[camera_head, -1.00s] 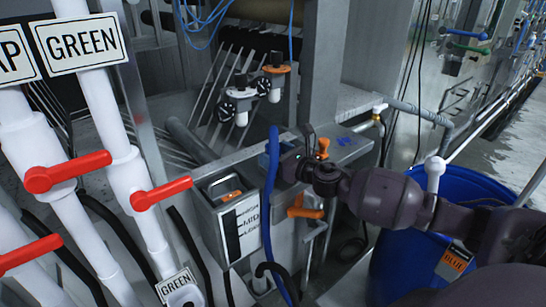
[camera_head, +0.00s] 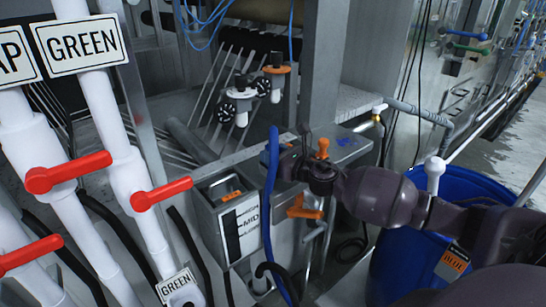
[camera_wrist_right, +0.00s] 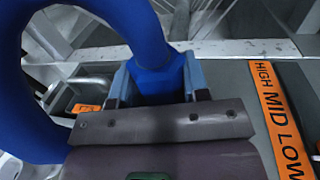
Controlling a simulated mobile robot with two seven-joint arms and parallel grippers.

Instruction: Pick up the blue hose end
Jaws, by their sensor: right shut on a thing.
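The blue hose (camera_head: 267,205) stands upright in front of the metal tank in the head view, its upper end beside my right gripper (camera_head: 275,163). In the right wrist view the thick blue hose (camera_wrist_right: 148,45) comes down between the light-blue fingers of my right gripper (camera_wrist_right: 157,85), which is shut on it. The hose also loops down the left side of that view. The lower end of the hose is not clearly visible. My left gripper is not in view.
White pipes with red valve handles (camera_head: 160,195) stand at the left. A grey box with a level label (camera_head: 241,228) is left of the hose. An orange-handled valve (camera_head: 305,208) is close to my gripper. A blue barrel (camera_head: 400,255) stands at the right, below my arm.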

